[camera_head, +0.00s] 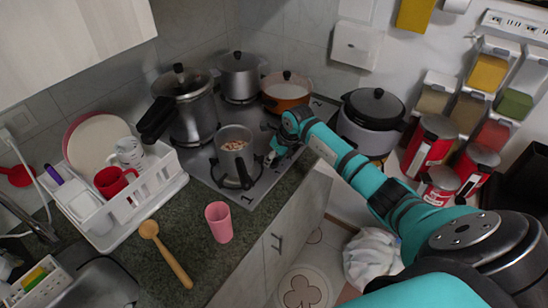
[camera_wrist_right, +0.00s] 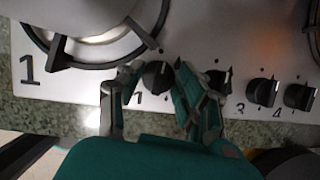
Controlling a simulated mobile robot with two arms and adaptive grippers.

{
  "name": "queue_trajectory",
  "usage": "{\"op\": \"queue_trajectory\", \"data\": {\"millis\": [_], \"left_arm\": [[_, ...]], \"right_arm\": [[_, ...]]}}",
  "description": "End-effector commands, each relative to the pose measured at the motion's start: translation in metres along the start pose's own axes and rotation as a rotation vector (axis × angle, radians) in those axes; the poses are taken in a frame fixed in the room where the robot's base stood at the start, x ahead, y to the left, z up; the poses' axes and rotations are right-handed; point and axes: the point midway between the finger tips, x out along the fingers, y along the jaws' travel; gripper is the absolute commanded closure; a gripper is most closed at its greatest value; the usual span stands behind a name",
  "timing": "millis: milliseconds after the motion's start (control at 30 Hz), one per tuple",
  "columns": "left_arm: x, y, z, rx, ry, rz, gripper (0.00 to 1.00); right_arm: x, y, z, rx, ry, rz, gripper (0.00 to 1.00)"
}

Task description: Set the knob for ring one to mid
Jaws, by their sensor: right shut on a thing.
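The cooktop (camera_head: 205,172) is a light metal plate with several black knobs along its front edge. The knob for ring one (camera_wrist_right: 157,76), with a "1" printed below it, is between the fingers of my right gripper (camera_wrist_right: 155,72). The fingers are closed around its sides and partly cover it. Its exact setting is hard to read. In the head view my right gripper (camera_head: 273,156) reaches down to the front edge of the cooktop, and the knob is hidden there. My left gripper is not in view.
A saucepan (camera_head: 234,142) stands on the front ring beside my right gripper, its dark handle toward the front edge. Knobs two (camera_wrist_right: 218,82), three (camera_wrist_right: 262,93) and four (camera_wrist_right: 299,97) are to the right. A pink cup (camera_head: 219,222) and wooden spoon (camera_head: 166,252) are on the counter.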

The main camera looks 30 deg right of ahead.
Motion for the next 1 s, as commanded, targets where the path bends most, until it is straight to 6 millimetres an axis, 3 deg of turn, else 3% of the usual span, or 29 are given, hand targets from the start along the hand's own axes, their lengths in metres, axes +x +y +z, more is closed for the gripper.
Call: {"op": "queue_trajectory", "data": {"millis": [600, 1000], "left_arm": [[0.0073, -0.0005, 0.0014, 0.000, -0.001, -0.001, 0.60], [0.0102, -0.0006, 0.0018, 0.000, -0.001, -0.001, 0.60]], "right_arm": [[0.0009, 0.0017, 0.0002, 0.404, 0.000, -0.170, 0.96], [0.0006, 0.0020, 0.0001, 0.501, 0.001, -0.209, 0.96]]}}
